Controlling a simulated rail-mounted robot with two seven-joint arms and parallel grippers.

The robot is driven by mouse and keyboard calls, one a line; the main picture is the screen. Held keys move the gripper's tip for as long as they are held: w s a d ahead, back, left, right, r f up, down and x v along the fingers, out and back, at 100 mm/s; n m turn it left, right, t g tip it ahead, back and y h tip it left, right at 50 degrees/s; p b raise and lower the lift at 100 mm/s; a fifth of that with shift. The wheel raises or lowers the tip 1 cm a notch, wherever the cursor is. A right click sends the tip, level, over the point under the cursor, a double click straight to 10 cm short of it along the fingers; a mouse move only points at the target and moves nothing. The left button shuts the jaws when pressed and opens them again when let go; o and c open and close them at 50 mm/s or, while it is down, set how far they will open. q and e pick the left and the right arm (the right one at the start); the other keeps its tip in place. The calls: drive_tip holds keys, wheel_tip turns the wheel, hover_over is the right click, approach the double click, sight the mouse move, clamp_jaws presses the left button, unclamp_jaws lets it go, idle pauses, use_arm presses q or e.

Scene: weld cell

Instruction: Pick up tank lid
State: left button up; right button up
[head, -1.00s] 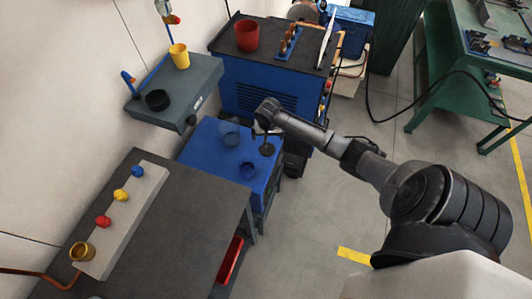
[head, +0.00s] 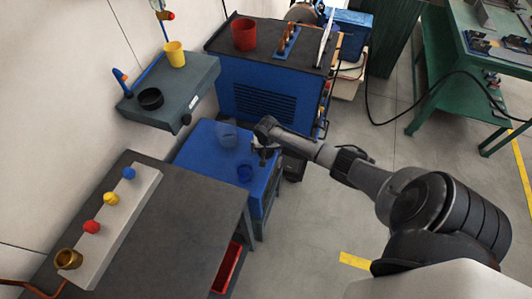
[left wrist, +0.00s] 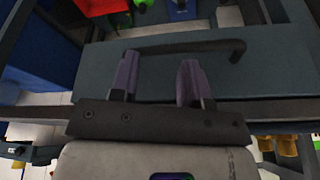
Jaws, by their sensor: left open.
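In the left wrist view a flat slate-grey panel with a dark bar handle (left wrist: 190,47) looks like the tank lid (left wrist: 280,65). My left gripper (left wrist: 158,75) is open, its two purple-grey fingers over the panel just short of the bar. Nothing shows between the fingers, and I cannot tell whether they touch the panel. The left gripper and this lid do not show in the head view.
A grey bench (head: 175,215) with coloured knobs stands at the left. A wall shelf (head: 195,88) holds a yellow cup (head: 174,54). A blue cabinet (head: 258,95) stands behind. Floor at the centre right is clear.

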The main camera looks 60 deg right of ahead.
drive_tip(key=shift+f, duration=0.15)
drive_tip(key=shift+c, duration=0.4)
drive_tip(key=c, duration=0.9)
drive_tip(key=shift+o, duration=0.2)
